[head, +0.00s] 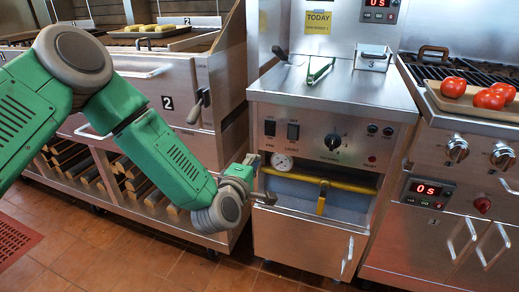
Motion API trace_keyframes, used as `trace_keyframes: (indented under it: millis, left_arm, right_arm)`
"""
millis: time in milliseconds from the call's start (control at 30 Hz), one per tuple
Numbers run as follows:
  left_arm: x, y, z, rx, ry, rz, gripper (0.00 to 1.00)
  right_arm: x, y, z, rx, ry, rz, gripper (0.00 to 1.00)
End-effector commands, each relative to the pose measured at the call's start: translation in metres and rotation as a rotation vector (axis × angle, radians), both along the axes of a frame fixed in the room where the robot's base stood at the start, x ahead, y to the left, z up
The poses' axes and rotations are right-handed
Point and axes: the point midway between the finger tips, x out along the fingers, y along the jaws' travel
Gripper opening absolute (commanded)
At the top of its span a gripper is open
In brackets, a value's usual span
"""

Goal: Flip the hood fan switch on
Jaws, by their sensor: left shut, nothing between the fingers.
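Two black rocker switches sit side by side on the front panel of the middle steel unit. The left switch (270,128) has a small label below it that looks like "FAN". The right switch (293,131) has a label too small to read surely. I cannot tell which way either is set. My left arm comes in from the left, and my left gripper (266,198) is shut and empty. In the picture it is below the switches, near the left end of the yellow pipe. My right gripper is not in view.
Green-handled tongs (320,71) lie on top. Tomatoes (489,98) sit on a tray at right. Grill unit 2 stands at left.

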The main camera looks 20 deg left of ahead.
Motion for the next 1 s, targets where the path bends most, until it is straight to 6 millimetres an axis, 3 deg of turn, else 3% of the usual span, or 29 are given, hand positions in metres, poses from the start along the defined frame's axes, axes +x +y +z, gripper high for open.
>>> trace_keyframes:
  millis: [233,767,867,967,1000]
  left_arm:
    - [-0.026,0.002,-0.004,0.000,0.001,0.001,0.00]
    - [-0.029,0.002,-0.005,0.003,0.004,-0.001,0.00]
    - [-0.039,-0.004,-0.017,0.055,0.049,-0.035,0.00]
    - [-0.067,-0.015,-0.048,0.194,0.170,-0.130,0.00]
    - [-0.084,-0.018,-0.065,0.277,0.236,-0.186,0.00]
  right_arm:
    - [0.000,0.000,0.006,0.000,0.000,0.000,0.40]
    - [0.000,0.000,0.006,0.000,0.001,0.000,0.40]
    - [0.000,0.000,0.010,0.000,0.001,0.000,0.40]
    - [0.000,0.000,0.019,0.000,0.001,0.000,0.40]
    - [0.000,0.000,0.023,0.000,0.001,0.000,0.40]
